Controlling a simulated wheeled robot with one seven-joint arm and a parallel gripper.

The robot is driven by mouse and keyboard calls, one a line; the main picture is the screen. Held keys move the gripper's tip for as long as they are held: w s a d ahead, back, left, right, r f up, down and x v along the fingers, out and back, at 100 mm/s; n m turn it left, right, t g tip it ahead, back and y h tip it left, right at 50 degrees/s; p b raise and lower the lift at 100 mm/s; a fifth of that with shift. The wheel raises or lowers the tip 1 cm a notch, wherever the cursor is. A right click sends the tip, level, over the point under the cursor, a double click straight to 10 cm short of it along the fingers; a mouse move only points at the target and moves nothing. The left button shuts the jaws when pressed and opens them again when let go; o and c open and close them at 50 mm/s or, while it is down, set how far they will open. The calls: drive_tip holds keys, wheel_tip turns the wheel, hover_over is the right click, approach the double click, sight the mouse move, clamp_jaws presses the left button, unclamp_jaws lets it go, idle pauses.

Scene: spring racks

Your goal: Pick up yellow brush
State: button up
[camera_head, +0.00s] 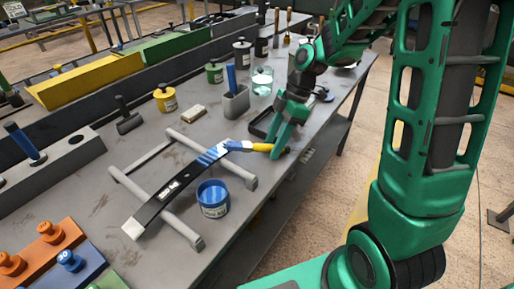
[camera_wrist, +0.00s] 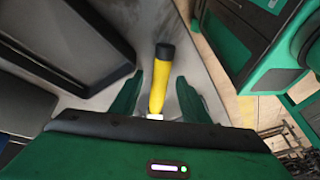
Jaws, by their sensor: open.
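The yellow brush handle (camera_head: 262,147) lies near the right edge of the grey workbench, its other end close to the blue-painted end of a dark strip. In the wrist view the yellow handle (camera_wrist: 159,82), with a black tip, stands between the two green fingers. My gripper (camera_head: 284,143) is open and around the handle, a finger on each side. It also shows in the wrist view (camera_wrist: 160,95) with gaps beside the handle. The bristle end of the brush is hard to make out in the head view and hidden in the wrist view.
A grey rack (camera_head: 228,167) bears a dark spring strip (camera_head: 172,188) with a blue-painted end. A blue paint can (camera_head: 213,203) stands just below the brush. A black tray (camera_head: 262,124) and a grey holder (camera_head: 235,103) stand behind. The bench edge is close to my gripper.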

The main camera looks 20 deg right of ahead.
clamp_jaws()
drive_tip(key=shift+r, duration=0.15)
